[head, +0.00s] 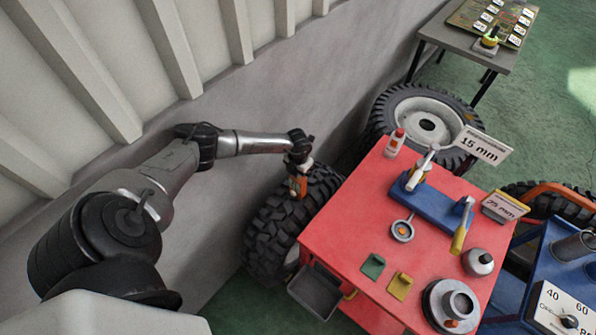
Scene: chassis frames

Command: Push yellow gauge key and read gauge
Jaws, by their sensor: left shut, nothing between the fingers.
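A yellow key-like block (399,287) lies on the red cart top (345,235), beside a similar green block (373,266). A round grey gauge-like piece with an orange centre (402,230) lies behind them; I cannot read anything on it. A dial box marked 40 and 60 (562,308) is partly cut off at the bottom right. My left gripper (298,190) is shut and empty, hanging over a tyre, left of the red cart and apart from the yellow block. My right gripper is not in view.
A round metal part (449,303) and a small bottle (395,143) stand there too. Tyres (275,235) and a wall (250,110) border my left arm.

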